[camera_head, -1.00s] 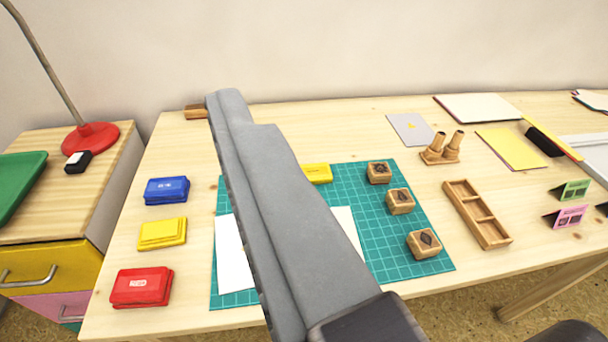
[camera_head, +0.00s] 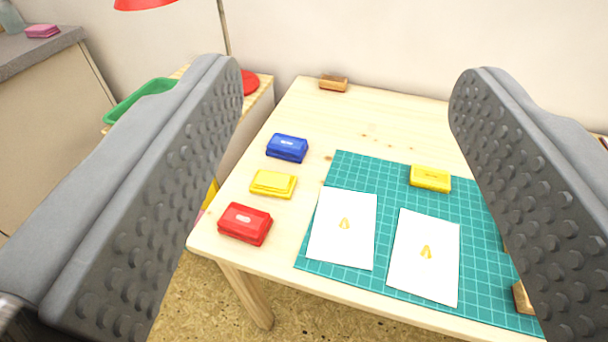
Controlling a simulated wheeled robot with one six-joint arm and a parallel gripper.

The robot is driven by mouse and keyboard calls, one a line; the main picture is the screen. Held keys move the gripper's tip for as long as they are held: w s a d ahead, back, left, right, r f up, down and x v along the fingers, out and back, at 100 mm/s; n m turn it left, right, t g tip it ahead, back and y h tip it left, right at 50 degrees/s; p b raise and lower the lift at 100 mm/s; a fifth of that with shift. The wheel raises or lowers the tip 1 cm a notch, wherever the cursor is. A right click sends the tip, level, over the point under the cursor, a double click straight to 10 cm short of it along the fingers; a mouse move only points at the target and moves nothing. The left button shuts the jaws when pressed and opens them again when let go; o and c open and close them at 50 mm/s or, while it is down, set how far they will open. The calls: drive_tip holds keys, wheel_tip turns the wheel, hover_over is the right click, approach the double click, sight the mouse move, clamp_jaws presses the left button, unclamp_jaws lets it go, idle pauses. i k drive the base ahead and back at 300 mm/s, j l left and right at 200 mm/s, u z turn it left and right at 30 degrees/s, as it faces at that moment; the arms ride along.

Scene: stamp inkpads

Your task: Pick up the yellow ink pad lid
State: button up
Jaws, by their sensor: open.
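A yellow lid-like piece (camera_head: 430,178) lies on the upper part of the green cutting mat (camera_head: 375,172). A yellow ink pad (camera_head: 273,184) without a visible label sits on the bare wood to the left, between the blue and red pads. My gripper (camera_head: 350,75) is wide open and empty, its two grey ridged fingers at the left and right of the view. The lid shows between the fingers, closer to the right one, and stands apart from both. The right finger hides part of the mat.
A blue ink pad (camera_head: 287,148) and a red ink pad (camera_head: 245,223) stand on the table's left side. Two white sheets with yellow marks, a left one (camera_head: 342,250) and a right one (camera_head: 438,275), lie on the mat. A wooden block (camera_head: 333,83) sits at the back edge.

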sight(426, 177)
drive_tip(key=i+l+u, duration=0.15)
drive_tip(key=l, duration=1.2)
drive_tip(key=k+j, duration=0.05)
